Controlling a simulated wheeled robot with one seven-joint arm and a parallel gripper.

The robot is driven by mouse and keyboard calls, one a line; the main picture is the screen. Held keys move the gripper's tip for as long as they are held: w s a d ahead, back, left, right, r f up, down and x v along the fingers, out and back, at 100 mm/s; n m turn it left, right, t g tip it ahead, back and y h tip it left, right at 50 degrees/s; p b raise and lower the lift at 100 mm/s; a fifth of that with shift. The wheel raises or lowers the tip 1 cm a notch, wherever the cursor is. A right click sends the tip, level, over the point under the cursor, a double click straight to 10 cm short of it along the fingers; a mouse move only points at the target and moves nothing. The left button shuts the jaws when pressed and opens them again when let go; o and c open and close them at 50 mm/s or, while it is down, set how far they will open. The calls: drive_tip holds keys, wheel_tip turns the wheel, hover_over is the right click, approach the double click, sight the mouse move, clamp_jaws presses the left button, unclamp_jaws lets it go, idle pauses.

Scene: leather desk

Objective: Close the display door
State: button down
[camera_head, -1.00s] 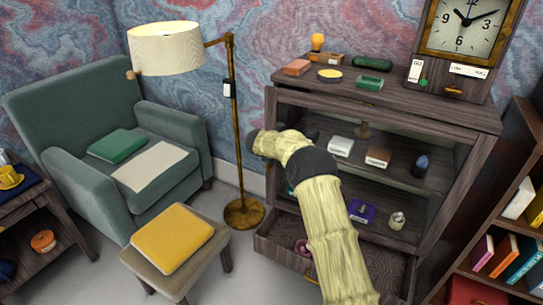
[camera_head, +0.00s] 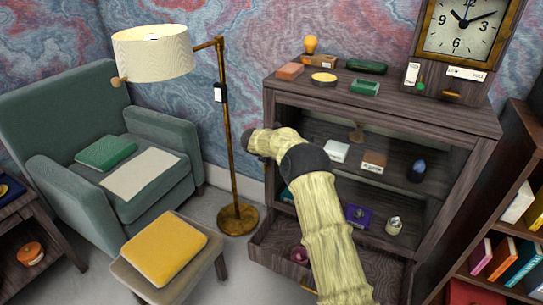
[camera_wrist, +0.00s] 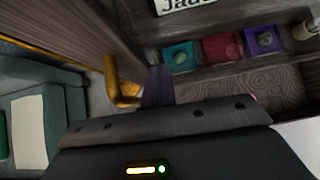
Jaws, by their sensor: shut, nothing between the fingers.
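The display cabinet (camera_head: 440,113) is dark wood. Its front shows open shelves with small items and a drawer pulled out below. In the wrist view, a wooden panel (camera_wrist: 108,30), which looks like the swung-open door at the cabinet's left side, runs down at upper left. A brass handle (camera_wrist: 115,82) stands out near its lower end. My gripper (camera_wrist: 157,86) is shut and empty, its dark fingers just right of the handle. Whether they touch it I cannot tell. In the head view my arm hides the gripper and most of the door.
The open drawer (camera_head: 270,245) juts out below the shelves. A floor lamp (camera_head: 232,150) stands left of the cabinet, with a green armchair (camera_head: 60,110) and a stool (camera_head: 190,268) beyond. A bookcase (camera_head: 525,150) stands close on the right. A clock (camera_head: 465,30) stands on top.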

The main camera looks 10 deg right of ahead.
drive_tip(key=s+a+r+b, duration=0.1)
drive_tip(key=s+a+r, duration=0.5)
drive_tip(key=s, duration=0.3)
drive_tip(key=shift+a+r+b, duration=0.15)
drive_tip(key=shift+r+b, duration=0.2)
drive_tip(key=shift+r, duration=0.15)
drive_tip(key=shift+s, duration=0.1)
